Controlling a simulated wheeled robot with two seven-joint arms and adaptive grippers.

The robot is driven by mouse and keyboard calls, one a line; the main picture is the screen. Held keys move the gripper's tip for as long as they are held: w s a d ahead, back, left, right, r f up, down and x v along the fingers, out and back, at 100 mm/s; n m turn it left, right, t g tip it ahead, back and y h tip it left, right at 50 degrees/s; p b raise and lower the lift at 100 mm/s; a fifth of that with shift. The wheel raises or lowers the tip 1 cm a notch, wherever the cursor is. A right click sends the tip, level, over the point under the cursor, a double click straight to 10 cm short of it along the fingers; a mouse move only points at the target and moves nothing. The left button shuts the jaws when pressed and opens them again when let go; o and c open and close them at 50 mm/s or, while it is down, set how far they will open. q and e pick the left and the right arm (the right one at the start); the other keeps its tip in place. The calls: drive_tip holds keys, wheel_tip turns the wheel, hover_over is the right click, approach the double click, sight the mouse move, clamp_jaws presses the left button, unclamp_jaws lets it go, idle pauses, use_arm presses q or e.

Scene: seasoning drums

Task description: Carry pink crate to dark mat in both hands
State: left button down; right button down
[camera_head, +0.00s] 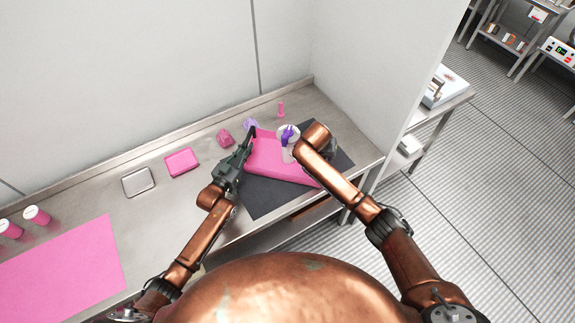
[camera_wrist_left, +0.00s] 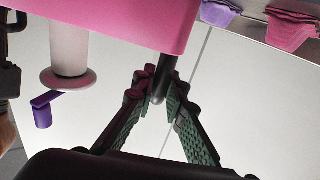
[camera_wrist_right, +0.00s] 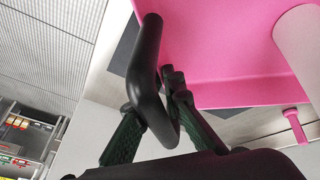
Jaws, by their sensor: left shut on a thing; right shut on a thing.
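The pink crate (camera_head: 262,162) is over the dark mat (camera_head: 262,198) at the right end of the counter; I cannot tell whether it touches the mat. A white drum with a purple crank (camera_head: 288,148) is in the crate. My left gripper (camera_head: 248,140) is at the crate's left end; in the left wrist view (camera_wrist_left: 158,90) its fingers are shut on a black bar handle. In the right wrist view my right gripper (camera_wrist_right: 160,112) is shut on the black loop handle (camera_wrist_right: 143,70) at the crate's other end. In the head view my right arm hides these fingers.
A pink stack (camera_head: 224,138), purple cups (camera_head: 250,123) and a small pink shaker (camera_head: 281,110) stand behind the crate. A wall panel (camera_head: 375,80) rises at right.

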use_arm(q)
drive_tip(key=shift+d+f+b, duration=0.35)
drive_tip(key=shift+d+b, duration=0.05)
drive_tip(key=shift+d, duration=0.1)
use_arm(e)
drive_tip(key=shift+a+f, duration=0.45)
drive_tip(key=shift+f, duration=0.25)
use_arm(q)
drive_tip(key=c, duration=2.3)
unclamp_jaws()
use_arm(e)
drive_tip(key=c, duration=2.4)
unclamp_jaws()
drive_tip(key=shift+r, duration=0.1)
use_arm(q)
drive_tip(key=shift+o, duration=1.4)
drive_tip(key=shift+a, duration=0.15)
use_arm(e)
drive_tip(key=o, duration=0.3)
drive_tip(key=shift+d+r, duration=0.1)
drive_tip(key=shift+d, duration=0.05)
use_arm(q)
drive_tip(key=shift+o, duration=0.3)
drive_tip(key=shift+a, duration=0.15)
use_arm(e)
drive_tip(key=shift+o, duration=0.4)
drive_tip(key=shift+d, duration=0.15)
use_arm(q)
drive_tip(key=shift+a+f, duration=0.1)
